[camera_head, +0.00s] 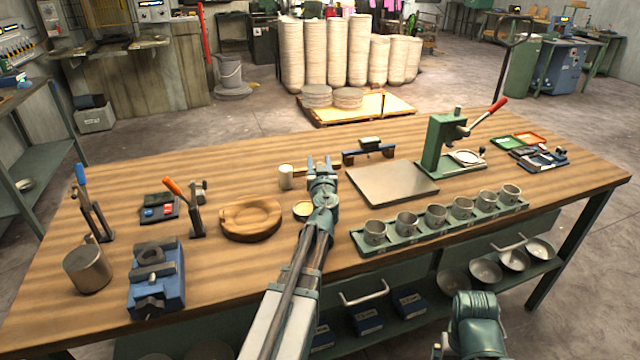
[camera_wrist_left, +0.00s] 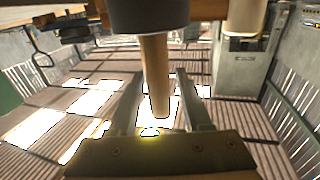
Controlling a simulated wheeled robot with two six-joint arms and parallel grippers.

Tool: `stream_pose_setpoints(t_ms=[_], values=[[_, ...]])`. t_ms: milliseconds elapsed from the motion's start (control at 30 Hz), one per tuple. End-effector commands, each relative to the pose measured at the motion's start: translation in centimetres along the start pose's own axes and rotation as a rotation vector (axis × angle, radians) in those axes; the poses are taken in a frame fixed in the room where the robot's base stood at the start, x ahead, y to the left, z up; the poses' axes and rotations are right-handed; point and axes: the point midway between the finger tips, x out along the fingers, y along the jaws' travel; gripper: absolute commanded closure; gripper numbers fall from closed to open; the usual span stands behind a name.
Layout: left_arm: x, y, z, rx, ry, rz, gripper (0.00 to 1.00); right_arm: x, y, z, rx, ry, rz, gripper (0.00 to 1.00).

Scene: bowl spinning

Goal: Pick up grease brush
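My left gripper (camera_head: 322,162) is over the middle of the wooden table, with its fingers pointing away from the head camera. The left wrist view looks upside down. In it, a wooden handle (camera_wrist_left: 155,75) comes out of a dark cylinder (camera_wrist_left: 150,15) and runs between the two open fingers (camera_wrist_left: 160,100). It looks like the grease brush's handle, with a gap on both sides. The brush's bristles are hidden. In the head view, a pale wooden stick (camera_head: 302,169) shows just left of the gripper; I cannot tell if it is the same handle. My right gripper is not visible.
A round wooden dish (camera_head: 250,219) lies to the left. A flat metal plate (camera_head: 391,184) and a rack of several cups (camera_head: 440,231) are to the right.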

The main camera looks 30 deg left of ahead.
Motion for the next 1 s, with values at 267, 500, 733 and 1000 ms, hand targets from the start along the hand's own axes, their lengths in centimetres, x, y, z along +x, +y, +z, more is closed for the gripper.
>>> stream_pose_setpoints(t_ms=[267,500,733,1000], values=[[0.0,0.0,0.0,0.000,0.000,0.000,1.00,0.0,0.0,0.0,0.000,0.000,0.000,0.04],[0.0,0.0,0.0,0.000,0.000,0.000,1.00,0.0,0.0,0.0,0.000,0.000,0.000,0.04],[0.0,0.0,-0.2,0.000,0.000,0.000,1.00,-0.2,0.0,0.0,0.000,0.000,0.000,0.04],[0.0,0.0,-2.4,0.000,0.000,0.000,1.00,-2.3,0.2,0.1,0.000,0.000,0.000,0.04]])
